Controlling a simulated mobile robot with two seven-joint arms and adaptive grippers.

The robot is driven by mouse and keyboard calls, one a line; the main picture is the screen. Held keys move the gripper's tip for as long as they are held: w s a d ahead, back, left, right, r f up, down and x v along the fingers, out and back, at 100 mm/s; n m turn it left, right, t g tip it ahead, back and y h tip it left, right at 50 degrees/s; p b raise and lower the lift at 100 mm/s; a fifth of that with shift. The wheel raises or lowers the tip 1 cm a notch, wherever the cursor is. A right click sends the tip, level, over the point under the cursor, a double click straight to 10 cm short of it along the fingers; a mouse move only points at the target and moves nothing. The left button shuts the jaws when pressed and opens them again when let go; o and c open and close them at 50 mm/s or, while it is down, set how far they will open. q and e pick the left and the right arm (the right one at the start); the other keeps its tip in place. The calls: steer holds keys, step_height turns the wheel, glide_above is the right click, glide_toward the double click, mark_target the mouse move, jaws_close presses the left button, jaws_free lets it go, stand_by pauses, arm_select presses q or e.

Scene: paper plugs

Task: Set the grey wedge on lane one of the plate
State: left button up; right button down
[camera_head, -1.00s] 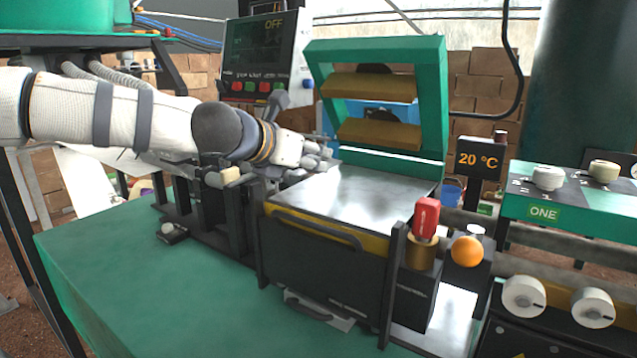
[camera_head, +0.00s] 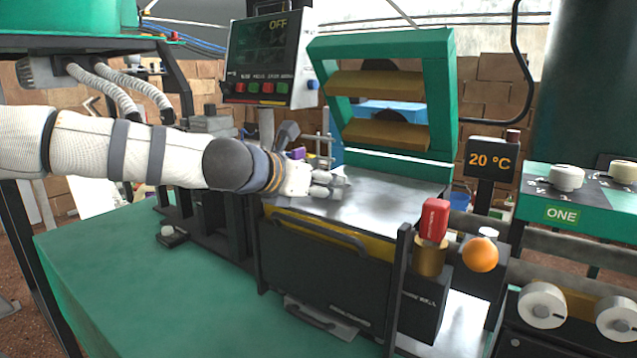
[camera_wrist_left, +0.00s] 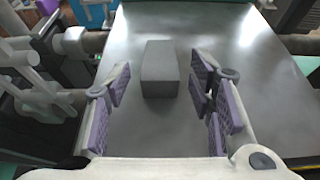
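The grey wedge (camera_wrist_left: 160,68) is a small dark grey block on the shiny metal plate (camera_wrist_left: 245,110) in the left wrist view. My left gripper (camera_wrist_left: 160,88) is open around it, with a purple-padded finger on each side and a gap between each pad and the wedge. In the head view my left gripper (camera_head: 335,180) is over the left part of the plate (camera_head: 390,205). I cannot make out the wedge there, and no lane marks show on the plate. My right gripper is not in view.
A red-topped brass post (camera_head: 433,225) and an orange ball (camera_head: 480,254) are at the plate's front right. A dark handle (camera_head: 325,232) runs along its front. The right part of the plate is clear.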

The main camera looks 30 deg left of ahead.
arm_select(q)
steer(key=shift+r, duration=0.15)
steer(key=p+v, duration=0.3)
steer(key=v, duration=0.9)
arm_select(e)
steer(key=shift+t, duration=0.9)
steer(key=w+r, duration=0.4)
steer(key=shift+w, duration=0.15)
